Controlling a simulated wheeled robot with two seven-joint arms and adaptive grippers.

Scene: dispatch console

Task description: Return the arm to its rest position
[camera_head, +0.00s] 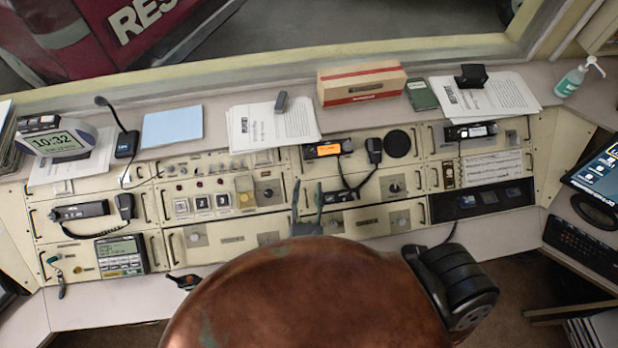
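My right gripper (307,203) shows in front of the middle of the console (232,238). Its two dark fingers point up toward the panel and stand apart, with nothing seen between them. I cannot tell whether it touches the panel. The large brown rounded shape at the bottom middle hides what lies behind it, including most of the arm behind the gripper. My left gripper is not in view.
Radios, handsets and switches cover the console. A cardboard box (362,83), papers (272,124), a desk microphone (124,143), a clock (56,140) and a pump bottle (577,79) stand along the top ledge. A monitor (598,172) and keyboard (583,250) are at the right.

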